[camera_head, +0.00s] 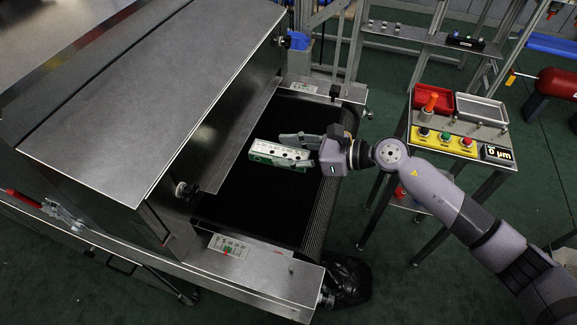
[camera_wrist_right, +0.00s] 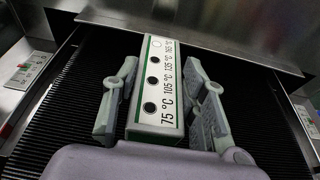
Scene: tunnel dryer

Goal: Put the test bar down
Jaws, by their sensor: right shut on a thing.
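The test bar (camera_head: 272,151) is a white and green block over the dark belt (camera_head: 240,207) of the tunnel dryer, near the tunnel's mouth. In the right wrist view the bar (camera_wrist_right: 158,90) shows a row of dark round spots and temperature marks such as 75 °C and 105 °C, and it points toward the dryer. My right gripper (camera_head: 302,150) is shut on the bar, one finger on each side. I cannot tell whether the bar touches the belt or hangs just above it. My left gripper is not in view.
The dryer's metal hood (camera_head: 150,95) stands left of the bar. A side rail with a small control panel (camera_head: 229,246) edges the belt in front. A stand (camera_head: 470,130) with a red tray, a grey tray and a yellow button panel is at the right. The belt around the bar is bare.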

